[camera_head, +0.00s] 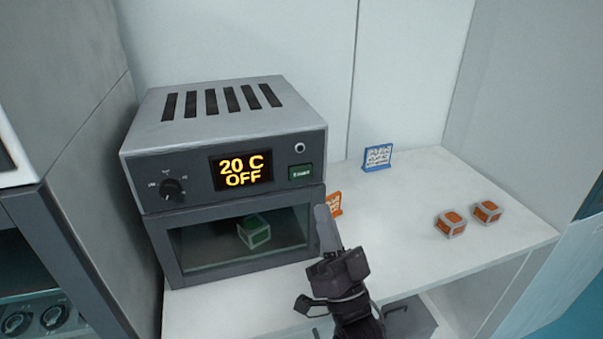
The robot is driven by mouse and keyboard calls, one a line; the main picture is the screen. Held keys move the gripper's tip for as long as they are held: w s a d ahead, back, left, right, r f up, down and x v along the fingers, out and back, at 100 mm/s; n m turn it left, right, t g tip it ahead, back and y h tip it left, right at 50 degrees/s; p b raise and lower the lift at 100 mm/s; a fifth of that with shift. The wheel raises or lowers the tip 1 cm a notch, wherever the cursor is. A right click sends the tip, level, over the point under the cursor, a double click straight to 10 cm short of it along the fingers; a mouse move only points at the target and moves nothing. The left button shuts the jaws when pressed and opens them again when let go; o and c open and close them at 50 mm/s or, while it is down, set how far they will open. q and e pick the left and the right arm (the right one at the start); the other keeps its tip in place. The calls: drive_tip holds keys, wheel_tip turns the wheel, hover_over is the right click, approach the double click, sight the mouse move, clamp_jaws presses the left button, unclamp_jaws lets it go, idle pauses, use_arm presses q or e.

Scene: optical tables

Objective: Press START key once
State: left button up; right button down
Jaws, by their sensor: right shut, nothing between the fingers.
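A grey oven-like device (225,130) stands on a white bench. Its display (241,171) reads "20 C OFF" in orange. A small green key (300,172) sits right of the display; its label is too small to read surely, but it is the only green key on the panel. My right gripper (325,222) is shut and empty, in front of the device's lower right edge, below the green key and apart from it in the picture. My left gripper is not in view.
A green cube (254,231) is behind the device's glass window. A black knob (171,188) is at the panel's left. An orange sign (334,204), a blue sign (378,157) and two orange cubes (450,224) (487,212) stand on the bench (400,260), right.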

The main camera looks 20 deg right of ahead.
sight(301, 173)
drive_tip(key=shift+w+a+b, duration=0.15)
drive_tip(key=shift+w+b, duration=0.65)
drive_tip(key=shift+w, duration=3.65)
drive_tip(key=shift+w, duration=0.1)
drive_tip(key=shift+w, duration=0.3)
drive_tip(key=shift+w+b, duration=0.3)
drive_tip(key=shift+w, duration=0.1)
drive_tip(key=shift+s, duration=0.85)
